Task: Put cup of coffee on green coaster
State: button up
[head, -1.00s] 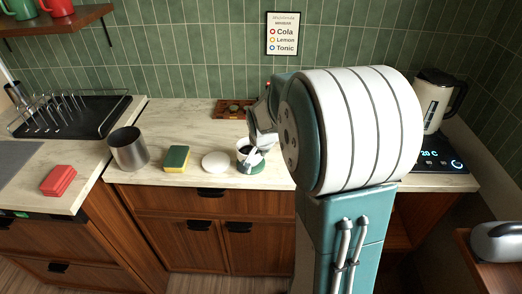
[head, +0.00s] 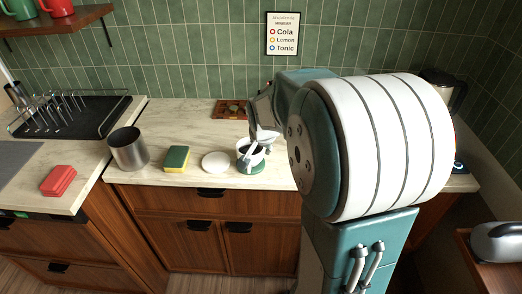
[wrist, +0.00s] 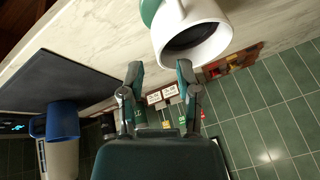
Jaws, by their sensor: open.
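The white cup (head: 247,160) with dark coffee stands upright on the green coaster (head: 256,169) near the counter's front edge. In the wrist view the cup (wrist: 207,46) shows large at the top, with its dark coffee and handle visible and part of the green coaster (wrist: 149,11) beside its base. My gripper (wrist: 160,80) is open and empty, its two fingers apart and clear of the cup in that view. In the head view my gripper (head: 261,142) is just above and behind the cup and partly covers it.
A white coaster (head: 216,162), a yellow-green sponge (head: 176,158) and a metal canister (head: 128,150) stand left of the cup. A wooden tray (head: 230,109) lies behind. A kettle (head: 437,84) is at the right, partly hidden by my arm.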

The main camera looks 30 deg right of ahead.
jog(key=v, duration=0.9)
jog(key=s+a+r+n+t+y, duration=0.1)
jog(key=s+a+n+y, duration=0.1)
jog(key=s+a+n, duration=0.9)
jog(key=s+a, duration=0.4)
jog(key=s, duration=0.2)
jog(key=shift+s+n, duration=0.25)
jog(key=shift+n, duration=0.15)
jog(key=shift+a+r, duration=0.1)
jog(key=shift+a, duration=0.05)
